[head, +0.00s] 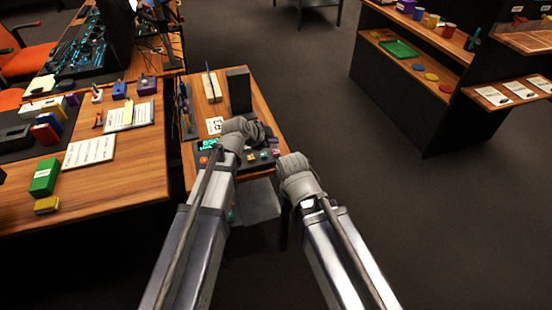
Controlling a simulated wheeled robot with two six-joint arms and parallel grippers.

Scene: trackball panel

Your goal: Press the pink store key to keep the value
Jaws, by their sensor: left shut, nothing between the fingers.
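The trackball panel stands on the small wooden table (262,88), with a lit green display (208,144) at its left. A row of small coloured keys shows along its front edge. A pinkish-red key (276,152) is at the right end of the row; its exact colour is hard to tell at this size. My left gripper (268,136) is shut and empty, dark, over the panel just behind the keys. It hides the panel's middle, and I cannot tell whether it touches anything. My right arm ends to the right of the panel; its gripper is not visible.
A dark upright block (239,90) and a white card (215,125) are behind the panel. A wooden desk (130,185) with papers and coloured blocks is at the left. A shelf (420,75) stands at the right. The floor between is clear.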

